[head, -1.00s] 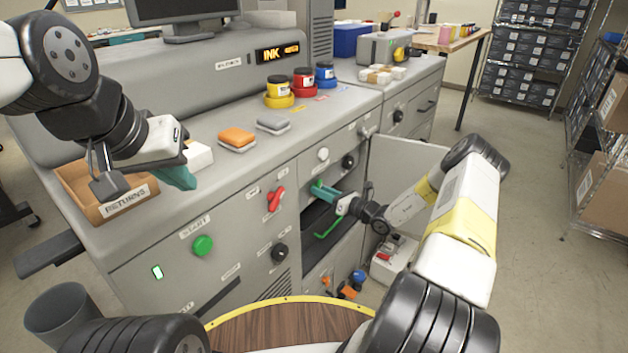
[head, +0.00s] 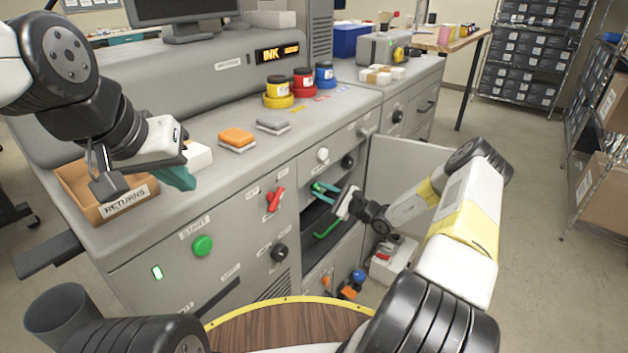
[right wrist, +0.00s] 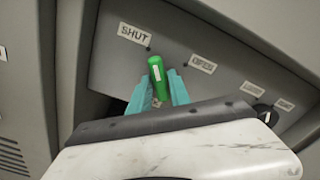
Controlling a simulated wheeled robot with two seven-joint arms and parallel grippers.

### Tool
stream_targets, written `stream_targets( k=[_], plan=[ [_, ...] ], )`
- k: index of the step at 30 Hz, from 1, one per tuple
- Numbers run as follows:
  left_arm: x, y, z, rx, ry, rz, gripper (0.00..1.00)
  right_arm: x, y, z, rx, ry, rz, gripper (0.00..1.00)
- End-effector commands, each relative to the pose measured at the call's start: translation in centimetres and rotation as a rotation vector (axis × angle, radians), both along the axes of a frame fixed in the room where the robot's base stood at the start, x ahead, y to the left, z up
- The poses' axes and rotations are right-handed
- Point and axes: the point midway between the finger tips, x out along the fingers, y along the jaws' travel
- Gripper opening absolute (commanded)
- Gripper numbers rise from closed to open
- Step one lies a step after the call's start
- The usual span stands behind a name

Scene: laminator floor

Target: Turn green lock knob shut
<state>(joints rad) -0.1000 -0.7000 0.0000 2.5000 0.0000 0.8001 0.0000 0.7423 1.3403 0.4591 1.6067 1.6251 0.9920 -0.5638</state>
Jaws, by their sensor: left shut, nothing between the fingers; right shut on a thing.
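The green lock knob (head: 318,187) sits on the machine's panel above an open compartment. It also shows in the right wrist view (right wrist: 156,75), where its upper end points close to the dot by the SHUT label (right wrist: 135,33), away from the OPEN label (right wrist: 202,66). My right gripper (head: 324,191) is shut on the knob, with one teal finger on each side of it in the right wrist view (right wrist: 160,88). My left gripper (head: 180,180) is shut and empty above the counter beside the returns box.
The open compartment (head: 338,243) holds a green handle (head: 328,229). An open cabinet door (head: 408,160) stands right of my right gripper. A red switch handle (head: 274,201) and the green START button (head: 202,245) are to the left. The RETURNS box (head: 85,197) is under my left arm.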

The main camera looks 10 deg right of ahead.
Motion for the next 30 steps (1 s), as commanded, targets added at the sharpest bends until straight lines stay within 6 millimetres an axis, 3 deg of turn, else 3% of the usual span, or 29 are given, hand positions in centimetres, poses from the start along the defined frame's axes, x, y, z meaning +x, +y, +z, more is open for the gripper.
stream_targets(
  k=[10,27,28,30],
  plan=[
    [0.00,0.00,0.00,0.000,0.000,0.000,0.00,0.00,-0.14,-0.04,-0.105,-0.103,-0.002,0.00],
    [0.00,0.00,0.00,0.000,0.000,0.000,0.00,-0.01,-0.14,-0.06,-0.126,-0.123,-0.001,0.00],
    [0.00,0.00,0.00,0.000,0.000,0.000,0.00,-0.01,-0.14,-0.06,-0.126,-0.123,-0.001,0.27],
    [0.00,0.00,0.00,0.000,0.000,0.000,0.00,-0.01,-0.13,-0.05,-0.126,-0.123,-0.001,0.41]
  ],
)
